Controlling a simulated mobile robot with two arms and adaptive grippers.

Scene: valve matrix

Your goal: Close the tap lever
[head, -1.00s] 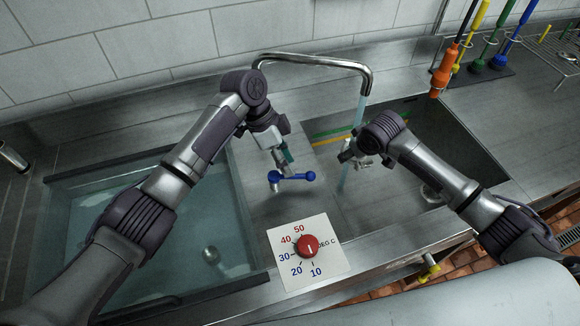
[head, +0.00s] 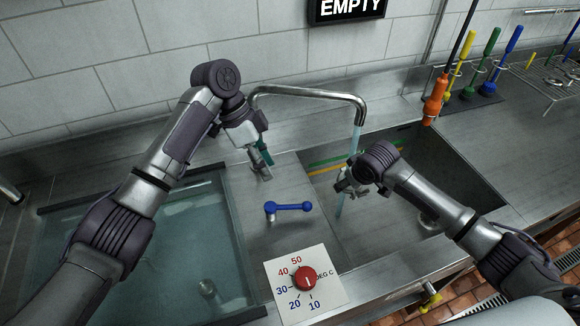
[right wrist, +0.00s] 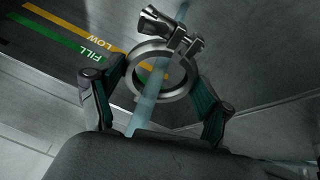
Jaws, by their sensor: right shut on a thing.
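The blue tap lever (head: 291,207) stands on the steel deck between the two basins, its arm pointing right. Water (head: 357,138) runs from the bent spout (head: 310,91) into the right basin. My left gripper (head: 262,168) is above and behind the lever, apart from it; its finger gap is too small to read. My right gripper (head: 347,182) is over the right basin beside the stream. In the right wrist view its fingers (right wrist: 162,90) are shut on a metal clamp ring (right wrist: 140,52), with the water stream showing through or behind the ring.
A temperature panel with a red knob (head: 306,279) is in front of the lever. The left basin (head: 140,270) holds water. Yellow and green level marks (head: 335,165) are on the right basin wall. Coloured brushes stand on the back right counter. A sign reads "EMPTY" (head: 348,8).

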